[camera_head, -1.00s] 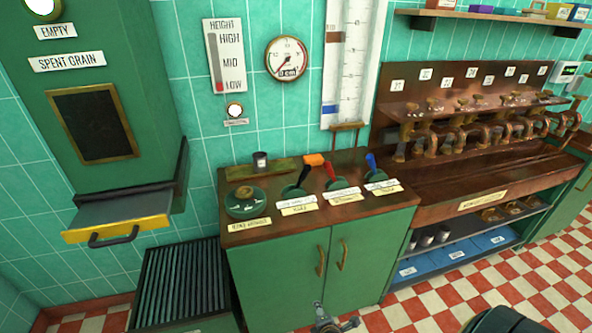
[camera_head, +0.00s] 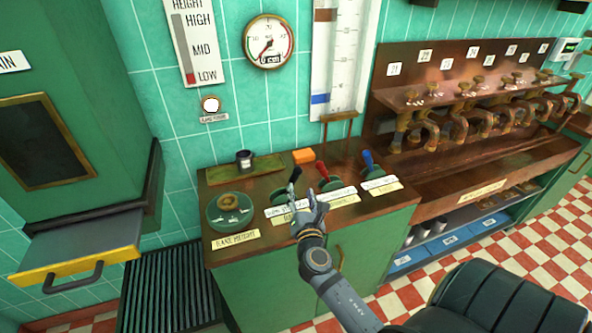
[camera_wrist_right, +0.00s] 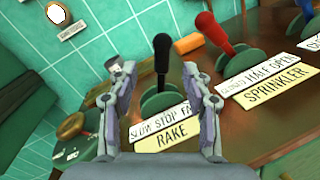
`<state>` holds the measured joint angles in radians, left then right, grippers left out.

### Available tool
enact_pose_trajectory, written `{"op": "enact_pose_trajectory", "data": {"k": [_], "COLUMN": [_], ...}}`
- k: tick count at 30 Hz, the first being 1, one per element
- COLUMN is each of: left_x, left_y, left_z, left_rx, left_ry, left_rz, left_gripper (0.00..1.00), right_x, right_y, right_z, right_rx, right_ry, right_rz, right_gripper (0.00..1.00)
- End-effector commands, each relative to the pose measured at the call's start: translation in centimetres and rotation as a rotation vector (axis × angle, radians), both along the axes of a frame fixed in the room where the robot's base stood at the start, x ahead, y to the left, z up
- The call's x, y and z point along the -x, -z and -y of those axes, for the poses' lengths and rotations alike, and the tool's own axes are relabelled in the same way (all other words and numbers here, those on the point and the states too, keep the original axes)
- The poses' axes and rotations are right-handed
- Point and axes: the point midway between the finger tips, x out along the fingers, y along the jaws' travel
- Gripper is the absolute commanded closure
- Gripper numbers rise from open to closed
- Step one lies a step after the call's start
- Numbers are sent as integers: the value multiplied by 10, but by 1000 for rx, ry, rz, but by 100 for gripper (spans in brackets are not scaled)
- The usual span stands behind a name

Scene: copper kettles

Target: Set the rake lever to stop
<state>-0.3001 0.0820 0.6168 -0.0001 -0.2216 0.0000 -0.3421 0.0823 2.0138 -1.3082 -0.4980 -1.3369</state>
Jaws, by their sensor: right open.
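The rake lever has a black knob (camera_head: 295,174) and stands on the green cabinet's copper top. In the right wrist view the black lever (camera_wrist_right: 162,55) rises from a round green base behind a plate (camera_wrist_right: 165,133) reading "SLOW STOP FA…" and "RAKE", its right end hidden by my finger. It looks nearly upright there, but I cannot tell which setting it is on. My right gripper (camera_head: 309,198) is open in front of the lever. In the wrist view its fingers (camera_wrist_right: 156,78) stand apart on either side of the lever, with gaps visible. My left gripper is not in view.
A red sprinkler lever (camera_head: 321,172) and a blue-knobbed lever (camera_head: 368,160) stand to the right. The rake height dial (camera_head: 229,209) is to the left. An orange block (camera_head: 303,156) and a dark cup (camera_head: 244,159) lie behind.

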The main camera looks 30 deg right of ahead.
Motion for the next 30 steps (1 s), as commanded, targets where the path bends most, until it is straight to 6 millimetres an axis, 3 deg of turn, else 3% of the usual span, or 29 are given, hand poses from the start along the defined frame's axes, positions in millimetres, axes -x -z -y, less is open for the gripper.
{"op": "enact_pose_trajectory", "data": {"k": [3, 5, 8, 12, 16, 24, 30], "left_x": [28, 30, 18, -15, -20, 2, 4], "left_y": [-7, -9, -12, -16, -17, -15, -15], "left_z": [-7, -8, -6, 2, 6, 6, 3], "left_rx": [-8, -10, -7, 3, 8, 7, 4], "left_ry": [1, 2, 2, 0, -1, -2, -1], "left_rz": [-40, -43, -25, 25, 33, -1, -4], "left_gripper": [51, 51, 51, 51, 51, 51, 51], "right_x": [-23, -35, -54, -73, -82, -84, -83], "right_y": [-5, -5, -4, -3, -2, -1, -1], "right_z": [11, 17, 26, 36, 40, 41, 41], "right_rx": [4, 3, 3, 1, 0, -1, -1], "right_ry": [1, 1, 0, 0, 0, 0, 0], "right_rz": [2, 3, 2, 2, 1, 0, 0], "right_gripper": [51, 51, 51, 51, 51, 51, 76]}}
